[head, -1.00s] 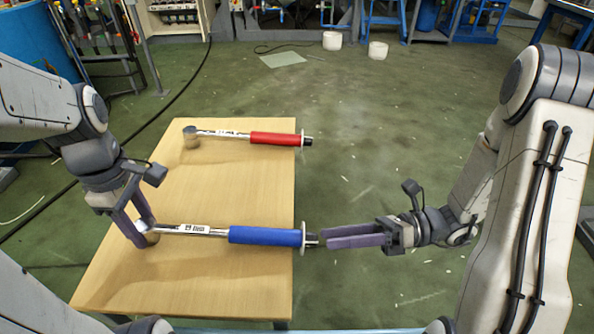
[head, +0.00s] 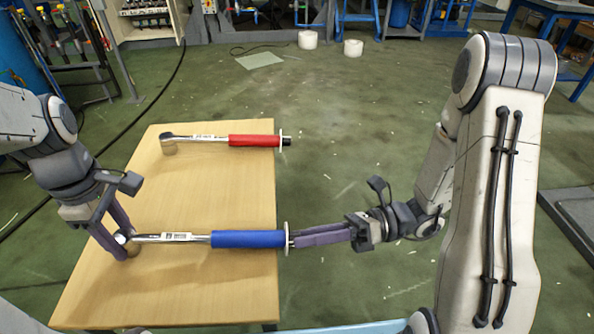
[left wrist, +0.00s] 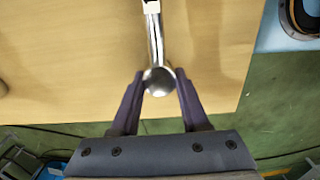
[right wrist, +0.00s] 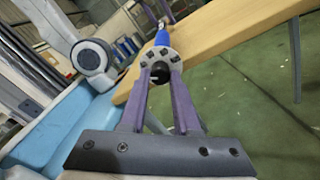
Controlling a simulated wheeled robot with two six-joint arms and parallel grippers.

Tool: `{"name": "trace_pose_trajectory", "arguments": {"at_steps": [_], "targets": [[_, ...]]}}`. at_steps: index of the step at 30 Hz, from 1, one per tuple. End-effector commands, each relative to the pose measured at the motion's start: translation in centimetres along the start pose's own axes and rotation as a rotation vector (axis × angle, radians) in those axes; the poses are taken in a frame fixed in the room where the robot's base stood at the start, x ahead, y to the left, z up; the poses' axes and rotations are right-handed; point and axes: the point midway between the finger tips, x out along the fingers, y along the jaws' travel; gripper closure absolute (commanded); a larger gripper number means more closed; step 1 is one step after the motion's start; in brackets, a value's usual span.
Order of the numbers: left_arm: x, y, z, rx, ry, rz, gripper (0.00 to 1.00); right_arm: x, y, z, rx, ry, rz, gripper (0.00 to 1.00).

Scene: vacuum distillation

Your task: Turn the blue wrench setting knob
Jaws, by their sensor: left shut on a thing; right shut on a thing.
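The blue wrench (head: 247,239) lies across the near part of the wooden table, its handle pointing right and its silver head at the left. My left gripper (head: 124,246) is shut on the wrench head (left wrist: 159,81), with one finger on each side of it in the left wrist view. My right gripper (head: 295,238) is shut on the dark setting knob (right wrist: 160,72) at the handle's end, just past the table's right edge. In the right wrist view the fingers flank the knob, in front of a grey ring (right wrist: 160,59). In the head view the fingers largely hide the knob.
A red wrench (head: 254,140) lies on the far part of the wooden table (head: 200,190), parallel to the blue one. The table between them is clear. Open green floor lies right of the table. White rolls (head: 308,39) and blue stands are in the background.

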Motion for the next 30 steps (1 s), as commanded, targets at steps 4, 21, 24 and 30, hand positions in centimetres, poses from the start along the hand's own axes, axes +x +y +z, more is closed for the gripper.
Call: {"name": "trace_pose_trajectory", "arguments": {"at_steps": [4,21,24,30], "targets": [[-0.03,0.0,0.02,0.0,-0.001,0.0,1.0,-0.03,0.01,0.01,-0.054,0.001,-0.009,1.0],[-0.03,0.01,0.0,0.0,0.0,0.0,1.0,-0.06,0.07,0.02,-0.425,0.012,-0.063,1.0],[-0.03,0.01,-0.01,0.0,0.0,0.0,1.0,-0.06,0.07,0.01,-0.47,0.013,-0.07,1.0],[-0.03,0.01,-0.02,0.0,0.0,0.0,1.0,-0.05,0.07,0.02,-0.523,0.015,-0.077,1.0]]}}
